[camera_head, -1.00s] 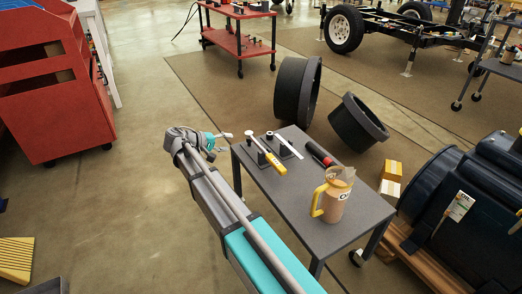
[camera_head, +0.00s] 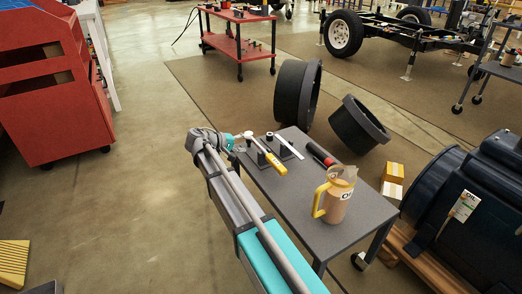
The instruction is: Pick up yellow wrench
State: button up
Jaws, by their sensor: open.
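The yellow wrench (camera_head: 275,165) lies on a dark holder on the grey table (camera_head: 350,237). Its yellow handle points toward the lower right and its silver head toward the upper left. My gripper (camera_head: 241,138) is open at the left edge of the table, right by the wrench's silver head. The picture is too small to tell whether the fingers touch the head. The back of the gripper is partly hidden by my arm.
A second silver tool (camera_head: 289,147) lies on the holder just right of the wrench.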

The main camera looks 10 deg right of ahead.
aim_at(255, 144)
jog(key=shift+w+d+f, duration=0.1)
jog(key=shift+d+f, duration=0.05)
jog(key=shift+d, duration=0.2)
jog(key=shift+b+x, duration=1)
jog(key=shift+x, duration=1.6)
grip_shut()
